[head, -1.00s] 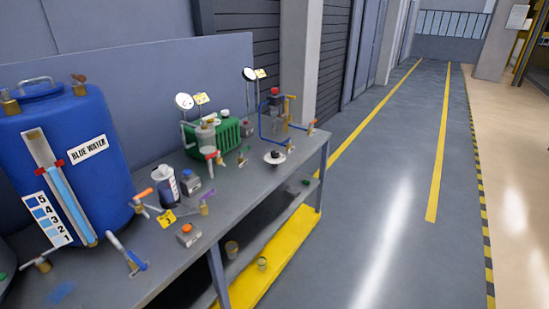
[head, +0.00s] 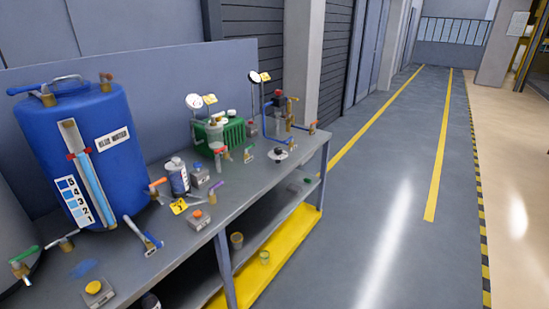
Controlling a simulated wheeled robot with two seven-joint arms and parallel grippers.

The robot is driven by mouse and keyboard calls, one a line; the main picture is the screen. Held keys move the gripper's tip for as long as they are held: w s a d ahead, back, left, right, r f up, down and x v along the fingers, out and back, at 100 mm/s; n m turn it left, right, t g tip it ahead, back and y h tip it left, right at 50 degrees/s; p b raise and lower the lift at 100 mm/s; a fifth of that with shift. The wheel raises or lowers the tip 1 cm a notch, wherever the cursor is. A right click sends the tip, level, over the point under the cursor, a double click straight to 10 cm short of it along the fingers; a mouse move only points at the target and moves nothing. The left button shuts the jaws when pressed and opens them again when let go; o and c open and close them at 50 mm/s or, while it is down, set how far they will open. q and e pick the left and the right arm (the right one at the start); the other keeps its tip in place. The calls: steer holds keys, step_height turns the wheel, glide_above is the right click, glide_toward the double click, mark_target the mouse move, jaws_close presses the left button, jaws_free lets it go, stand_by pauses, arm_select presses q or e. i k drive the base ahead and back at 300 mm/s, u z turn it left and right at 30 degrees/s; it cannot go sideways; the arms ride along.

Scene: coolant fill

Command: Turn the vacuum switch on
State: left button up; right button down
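Several small grey switch boxes sit on the bench. One with an orange button (head: 197,222) is near the front edge, and one with a yellow button (head: 95,291) is at the near left. Another grey box (head: 199,177) stands beside a small white-and-dark canister (head: 177,178). A further small box (head: 252,129) is partly hidden behind the green machine (head: 225,134). I cannot tell from labels which is the vacuum switch, or its state. Neither of my grippers is in view.
A blue tank marked BLUE WATER (head: 112,178) stands on the grey bench (head: 150,245). Valves with coloured handles and gauges (head: 193,102) stand along it. A yellow lower shelf (head: 275,255) runs beneath. The floor (head: 375,220) to the right is clear between yellow lines.

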mark_target(277, 150)
steer(key=z, duration=1.55)
steer(key=i, duration=1.75)
steer(key=u, duration=0.8)
steer(key=i, duration=0.75)
steer(key=u, duration=0.75)
